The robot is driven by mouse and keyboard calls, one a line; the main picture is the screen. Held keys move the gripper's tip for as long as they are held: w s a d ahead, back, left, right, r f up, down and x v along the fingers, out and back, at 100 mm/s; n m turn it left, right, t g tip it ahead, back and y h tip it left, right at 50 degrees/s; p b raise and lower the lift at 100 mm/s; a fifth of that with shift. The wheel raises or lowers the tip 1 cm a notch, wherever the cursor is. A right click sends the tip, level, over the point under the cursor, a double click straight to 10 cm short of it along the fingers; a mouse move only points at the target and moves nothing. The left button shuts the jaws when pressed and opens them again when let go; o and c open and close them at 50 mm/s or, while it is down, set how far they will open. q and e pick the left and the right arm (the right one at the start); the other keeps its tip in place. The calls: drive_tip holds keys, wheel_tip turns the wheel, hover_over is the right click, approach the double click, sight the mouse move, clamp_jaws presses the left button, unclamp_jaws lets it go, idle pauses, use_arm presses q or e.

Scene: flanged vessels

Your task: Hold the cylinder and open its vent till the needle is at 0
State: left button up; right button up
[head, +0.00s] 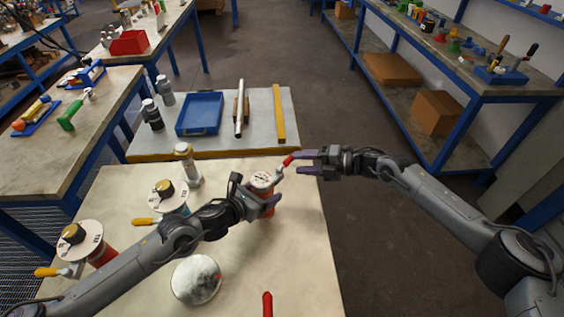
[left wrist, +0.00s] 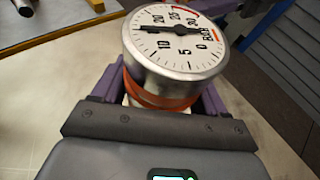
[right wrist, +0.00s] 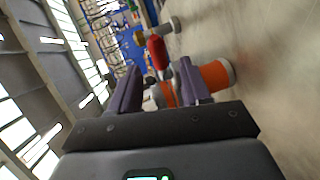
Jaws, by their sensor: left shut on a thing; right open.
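The cylinder has an orange-red body (left wrist: 150,93) and a white gauge on top (head: 262,180). My left gripper (head: 256,193) is shut around its body; a purple finger shows on each side in the left wrist view. The gauge (left wrist: 175,38) reads in bar, and its needle points to about 15, between 10 and 20. The vent's red-handled lever (head: 288,161) sticks up and right from the cylinder. My right gripper (head: 301,163) is open, its fingertips just right of the red handle. In the right wrist view the red handle (right wrist: 157,52) shows beyond the fingers.
Two similar vessels with dark-and-gold knobs (head: 74,233) (head: 165,188) and yellow levers stand left on the table. A silver round plate (head: 196,279) and a red handle (head: 267,304) are near the front. A grey-topped bench with a blue tray (head: 200,113) stands behind.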

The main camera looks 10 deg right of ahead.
sight(290, 163)
drive_tip(key=shift+x, duration=3.45)
drive_tip(key=shift+c, duration=0.3)
clamp_jaws()
